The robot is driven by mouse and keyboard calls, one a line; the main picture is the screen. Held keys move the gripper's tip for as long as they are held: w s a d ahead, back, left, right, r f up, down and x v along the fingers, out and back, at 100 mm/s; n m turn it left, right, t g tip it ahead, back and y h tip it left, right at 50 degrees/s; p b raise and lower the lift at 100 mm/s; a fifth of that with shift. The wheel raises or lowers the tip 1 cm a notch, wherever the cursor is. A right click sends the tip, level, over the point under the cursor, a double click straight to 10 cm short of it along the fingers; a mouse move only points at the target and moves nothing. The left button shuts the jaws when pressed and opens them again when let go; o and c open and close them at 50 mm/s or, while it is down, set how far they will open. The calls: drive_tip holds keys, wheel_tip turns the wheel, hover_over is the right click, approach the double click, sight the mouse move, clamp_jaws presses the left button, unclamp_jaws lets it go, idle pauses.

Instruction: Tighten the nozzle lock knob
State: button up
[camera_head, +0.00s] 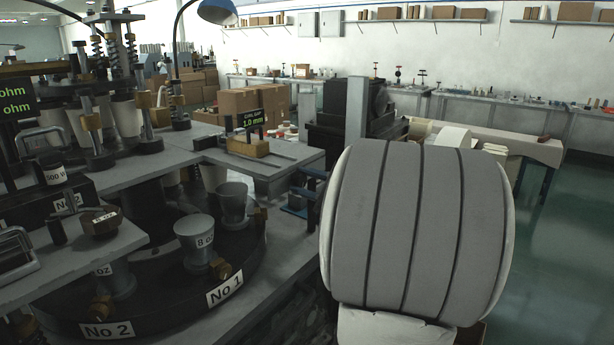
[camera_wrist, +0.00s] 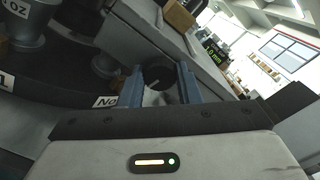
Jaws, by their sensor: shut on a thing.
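My gripper (camera_wrist: 166,72) shows in the wrist view as two blue fingers on either side of a dark, round knob (camera_wrist: 166,90). It is shut on this knob, which appears to be the nozzle lock knob; shadow hides its details. The knob cannot be made out there.
A dark turntable labelled No 1 (camera_head: 226,289) and No 2 carries grey cups (camera_head: 194,240) left of my gripper. A grey plate (camera_head: 262,172) with a brass block and a 1.0 mm display (camera_head: 252,120) is above. Open floor (camera_head: 560,240) lies right.

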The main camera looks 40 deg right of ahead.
drive_tip(key=shift+m+p, duration=0.35)
drive_tip(key=shift+m, duration=0.35)
drive_tip(key=o, duration=1)
drive_tip(key=shift+c, duration=0.2)
drive_tip(key=v, duration=0.8)
drive_tip(key=shift+w, duration=0.1)
